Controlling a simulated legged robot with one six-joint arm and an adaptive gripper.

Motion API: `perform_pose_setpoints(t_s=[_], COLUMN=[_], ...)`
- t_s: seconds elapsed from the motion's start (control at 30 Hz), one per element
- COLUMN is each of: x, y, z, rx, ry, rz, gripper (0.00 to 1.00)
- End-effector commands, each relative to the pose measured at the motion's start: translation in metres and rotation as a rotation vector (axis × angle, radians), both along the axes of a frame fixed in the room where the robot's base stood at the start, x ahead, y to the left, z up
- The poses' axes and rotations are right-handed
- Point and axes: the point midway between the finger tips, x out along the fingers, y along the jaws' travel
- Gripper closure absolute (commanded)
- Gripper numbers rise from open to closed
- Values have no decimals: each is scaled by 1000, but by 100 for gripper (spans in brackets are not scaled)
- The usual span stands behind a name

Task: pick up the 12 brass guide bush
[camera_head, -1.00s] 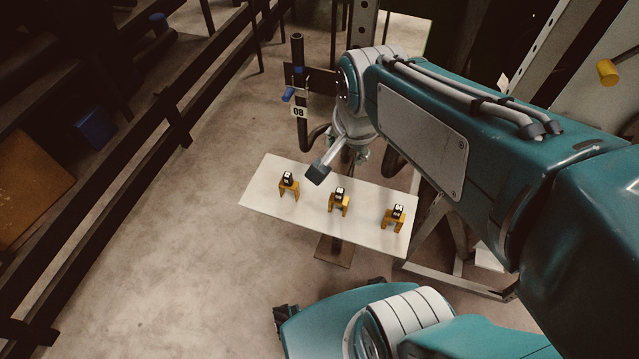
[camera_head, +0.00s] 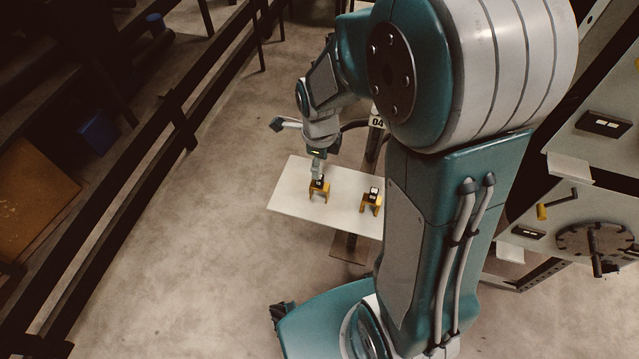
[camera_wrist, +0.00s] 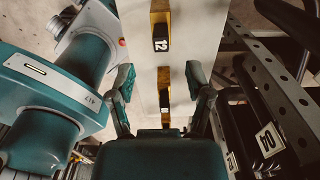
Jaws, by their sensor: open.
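In the wrist view, a black piece with a white label reading 12 (camera_wrist: 162,39) sits on a yellow stand (camera_wrist: 160,18) at the top centre. No bare brass surface can be made out on it. My gripper (camera_wrist: 160,76) is open and empty, its fingers wide apart, with the 12 piece beyond the tips. In the head view, my gripper (camera_head: 318,172) is just above the left labelled piece (camera_head: 320,184) on its yellow stand. That label is too small to read, and contact cannot be told.
Similar pieces (camera_head: 374,194) (camera_wrist: 164,96) stand in a row on the white table (camera_head: 292,199). My arm hides the table's right end in the head view.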

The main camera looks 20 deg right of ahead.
Motion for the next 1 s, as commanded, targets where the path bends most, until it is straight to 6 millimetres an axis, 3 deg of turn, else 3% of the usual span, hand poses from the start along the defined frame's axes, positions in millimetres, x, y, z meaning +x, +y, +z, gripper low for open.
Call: perform_pose_setpoints(t_s=[0.27,0.5,0.83,0.97,1.0], x=[0,2,2,2,2], y=[-2,-1,0,0,0], z=[-27,-62,-69,-69,-69], rx=[2,2,1,1,1], ry=[1,2,-2,-2,-2], rz=[2,2,2,2,2], gripper=[34,34,34,92,100])
